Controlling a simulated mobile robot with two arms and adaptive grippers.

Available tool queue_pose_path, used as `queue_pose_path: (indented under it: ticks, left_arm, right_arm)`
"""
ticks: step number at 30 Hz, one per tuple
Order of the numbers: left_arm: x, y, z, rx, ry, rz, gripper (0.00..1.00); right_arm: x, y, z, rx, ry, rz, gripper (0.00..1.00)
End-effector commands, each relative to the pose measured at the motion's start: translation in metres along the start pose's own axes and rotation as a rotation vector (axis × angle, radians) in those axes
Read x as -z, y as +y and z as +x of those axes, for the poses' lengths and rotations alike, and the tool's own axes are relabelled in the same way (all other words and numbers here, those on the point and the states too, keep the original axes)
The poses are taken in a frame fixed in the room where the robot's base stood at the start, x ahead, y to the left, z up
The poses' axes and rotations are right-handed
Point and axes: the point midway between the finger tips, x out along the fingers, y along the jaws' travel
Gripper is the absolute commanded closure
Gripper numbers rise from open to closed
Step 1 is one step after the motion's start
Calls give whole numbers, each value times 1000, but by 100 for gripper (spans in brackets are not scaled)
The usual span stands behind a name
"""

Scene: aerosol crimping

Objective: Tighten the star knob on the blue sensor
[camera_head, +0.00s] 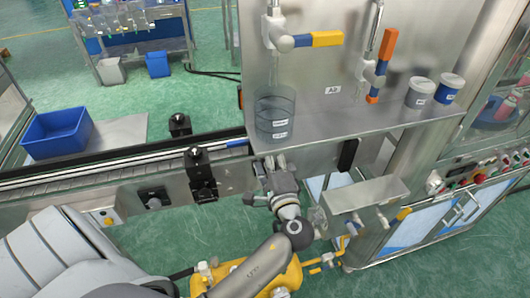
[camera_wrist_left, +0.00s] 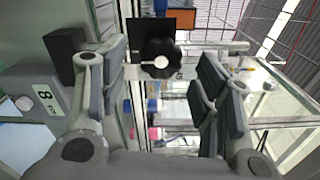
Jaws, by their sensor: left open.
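A black star knob (camera_wrist_left: 160,58) with a pale centre shows in the left wrist view, in front of a dark plate (camera_wrist_left: 165,24). My left gripper (camera_wrist_left: 153,85) is open, with one finger on each side of the picture and the knob beyond and between them. I see no contact with the knob. In the head view my left gripper (camera_head: 269,163) is at the front edge of the steel bench, below the clear cylinder. A small blue part (camera_head: 237,143) sits on the conveyor rail just left of it. I cannot tell whether this is the blue sensor. My right gripper is not in view.
A clear cylinder (camera_head: 275,115) stands on the steel shelf above the gripper. Black sensor blocks (camera_head: 200,172) line the conveyor rail to the left. A steel box (camera_head: 364,195) with valves juts out to the right.

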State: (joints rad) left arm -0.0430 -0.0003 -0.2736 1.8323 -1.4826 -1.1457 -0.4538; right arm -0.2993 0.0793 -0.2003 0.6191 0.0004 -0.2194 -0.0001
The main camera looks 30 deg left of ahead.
Motion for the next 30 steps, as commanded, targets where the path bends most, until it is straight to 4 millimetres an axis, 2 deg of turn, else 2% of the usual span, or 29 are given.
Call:
queue_pose_path:
  ticks: [6,12,18,30]
  left_arm:
    - [0,1,-49,-5,2,-1,42]
    - [0,1,-81,-3,1,0,42]
    - [0,0,-94,-2,1,0,42]
    - [0,0,-94,-1,1,0,42]
  right_arm:
    - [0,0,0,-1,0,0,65]
    - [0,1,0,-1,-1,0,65]
    - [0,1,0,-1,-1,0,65]
    - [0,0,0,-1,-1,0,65]
